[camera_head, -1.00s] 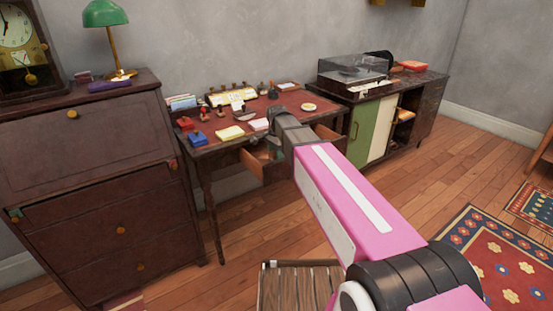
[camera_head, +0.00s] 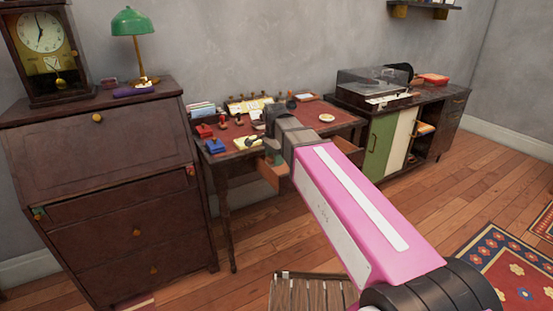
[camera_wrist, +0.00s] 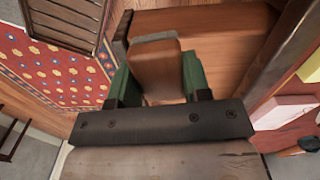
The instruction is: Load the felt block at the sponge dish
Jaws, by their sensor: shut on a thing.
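My gripper (camera_wrist: 157,72) is shut on a brown block (camera_wrist: 156,65), which sits between its green fingers in the wrist view. It looks like the felt block, but its underside is hidden. In the head view my gripper (camera_head: 271,151) is by the front edge of the writing desk, near an open drawer. A small round pale dish (camera_head: 327,118), probably the sponge dish, lies on the red desk top to the right of my gripper. I cannot make out what is in it.
The desk (camera_head: 308,113) holds stamps, a blue box (camera_head: 215,146) and a pale pad (camera_head: 246,142) on its left. The open drawer (camera_head: 268,174) juts out at the front. A slatted chair (camera_head: 312,292) stands below. A record-player cabinet (camera_head: 380,145) is at right.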

